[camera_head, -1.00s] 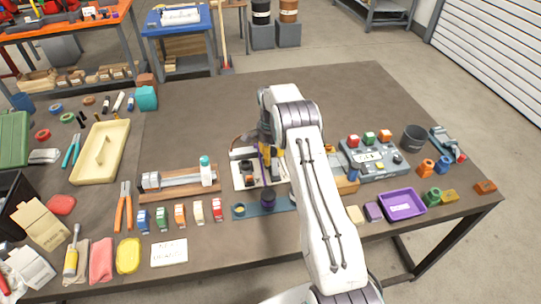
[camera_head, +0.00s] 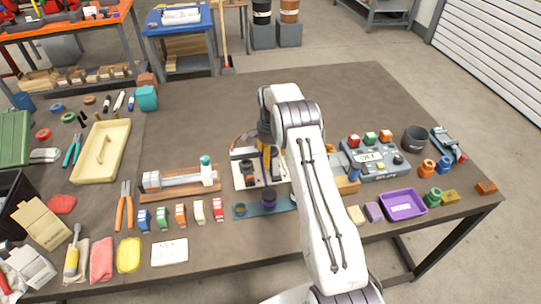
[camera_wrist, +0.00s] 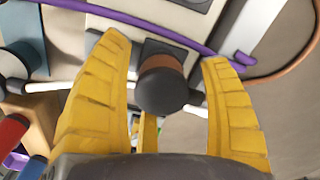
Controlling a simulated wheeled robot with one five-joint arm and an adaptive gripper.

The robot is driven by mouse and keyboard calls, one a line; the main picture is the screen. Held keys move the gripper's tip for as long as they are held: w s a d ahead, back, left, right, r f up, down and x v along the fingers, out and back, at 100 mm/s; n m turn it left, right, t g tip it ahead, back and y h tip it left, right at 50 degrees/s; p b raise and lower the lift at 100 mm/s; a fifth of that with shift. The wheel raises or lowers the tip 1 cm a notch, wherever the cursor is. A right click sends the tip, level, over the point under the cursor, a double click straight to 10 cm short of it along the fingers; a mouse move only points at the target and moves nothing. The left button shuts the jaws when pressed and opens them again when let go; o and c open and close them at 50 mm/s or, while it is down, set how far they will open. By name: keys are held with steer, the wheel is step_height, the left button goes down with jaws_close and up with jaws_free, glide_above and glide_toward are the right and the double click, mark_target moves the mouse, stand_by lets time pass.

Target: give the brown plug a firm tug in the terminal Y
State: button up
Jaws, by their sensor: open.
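In the wrist view a brown plug (camera_wrist: 166,64) with a black, rounded end (camera_wrist: 162,92) stands at a dark terminal block (camera_wrist: 160,46) on a pale housing. No label is readable on the terminal. My gripper (camera_wrist: 161,60) is open, with one yellow finger on each side of the plug. A gap shows between the plug and each finger. In the head view my gripper (camera_head: 265,145) is over the white terminal box (camera_head: 244,182). My arm hides part of that box, and I cannot make out the brown plug there.
A purple cable (camera_wrist: 150,24) crosses close to the fingertips, and a brown cable (camera_wrist: 291,62) curves at the right. A grey control box (camera_head: 375,163) and a purple tray (camera_head: 403,205) stand right of my arm. A clamped cylinder (camera_head: 180,180) is to the left. The table's back is clear.

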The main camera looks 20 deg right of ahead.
step_height(320, 180, up, 12)
steer(key=shift+f, duration=0.1)
stand_by(0.5)
steer(key=s+a+r+n+t, duration=0.1)
steer(key=s+a+r+n, duration=0.25)
steer(key=s+r, duration=0.45)
steer(key=s+a+r+n+t, duration=0.1)
steer(key=s+a+r+n, duration=0.25)
steer(key=s+r, duration=0.45)
steer(key=s+a+f+n+t, duration=0.1)
steer(key=s+a+n, duration=0.1)
steer(key=s, duration=0.9)
steer(key=s+a+f+n+t, duration=0.1)
steer(key=s+a+n, duration=0.2)
steer(key=s, duration=0.7)
steer(key=shift+s+n, duration=0.35)
steer(key=shift+n, duration=0.45)
